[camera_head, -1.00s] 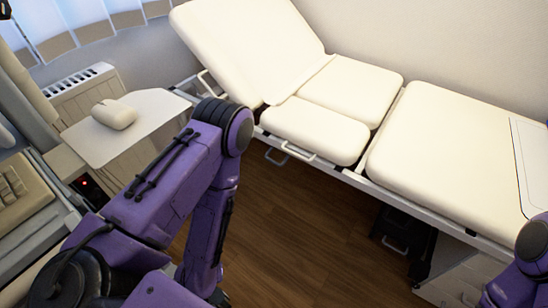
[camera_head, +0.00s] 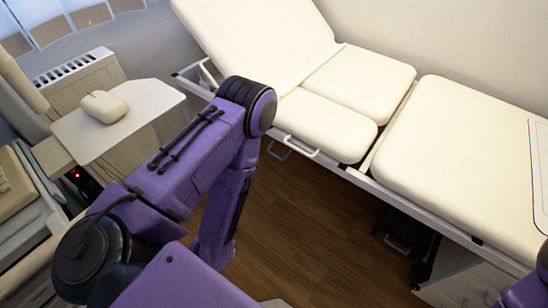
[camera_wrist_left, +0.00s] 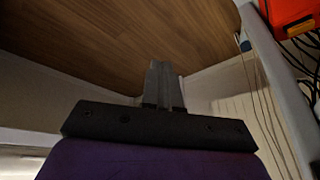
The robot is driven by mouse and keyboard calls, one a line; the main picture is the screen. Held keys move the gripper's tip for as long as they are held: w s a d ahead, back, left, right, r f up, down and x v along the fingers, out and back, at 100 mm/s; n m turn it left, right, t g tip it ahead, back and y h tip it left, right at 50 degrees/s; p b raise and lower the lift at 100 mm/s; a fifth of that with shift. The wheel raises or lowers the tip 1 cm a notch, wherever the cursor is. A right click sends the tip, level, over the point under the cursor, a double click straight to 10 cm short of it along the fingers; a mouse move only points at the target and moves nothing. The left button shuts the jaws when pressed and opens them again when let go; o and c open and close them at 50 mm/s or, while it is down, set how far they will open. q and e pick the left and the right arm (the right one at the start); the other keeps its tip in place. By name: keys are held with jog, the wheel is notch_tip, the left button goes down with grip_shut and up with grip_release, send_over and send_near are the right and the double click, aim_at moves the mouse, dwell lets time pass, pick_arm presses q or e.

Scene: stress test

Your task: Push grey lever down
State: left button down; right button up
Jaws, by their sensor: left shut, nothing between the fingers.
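Light grey metal handles sit under the front edge of the cream treatment couch: one bar (camera_head: 300,146) and a loop (camera_head: 278,150) below its seat pads, and another (camera_head: 208,74) by the backrest. I cannot tell which is the grey lever. My left arm (camera_head: 212,165) reaches up and bends down in front of the couch. Its gripper is hidden in the head view. In the left wrist view my left gripper (camera_wrist_left: 161,68) is shut and empty, with wooden floor behind it. My right arm shows only at the right edge. Its gripper is out of view.
The cream couch (camera_head: 455,150) runs along the wall. A side table (camera_head: 150,104) holds a white mouse-like object (camera_head: 104,107) at left, near a radiator (camera_head: 80,75). Wooden floor (camera_head: 290,225) is open before the couch. The left wrist view shows an orange box (camera_wrist_left: 290,12) and cables.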

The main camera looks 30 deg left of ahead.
pick_arm(q)
jog(key=w+a+f+m+t+b, duration=0.1)
jog(key=w+t+b, duration=0.15)
jog(key=w, duration=0.35)
jog(key=w+a+f+m+t+b, duration=0.1)
jog(key=w+a+f+t+b, duration=0.1)
jog(key=w+b, duration=0.3)
jog(key=w+a+r+m+t+h+b, duration=0.4)
jog(key=w+r, duration=0.5)
jog(key=w, duration=0.5)
jog(key=m+t+b, duration=0.1)
jog(key=t+b, duration=0.1)
jog(key=t, duration=0.1)
jog(key=shift+m, duration=0.3)
jog(key=shift+a, duration=0.1)
jog(key=f+b+x, duration=0.2)
jog(key=x, duration=1)
jog(key=shift+f+b, duration=0.3)
jog(key=shift+f, duration=0.2)
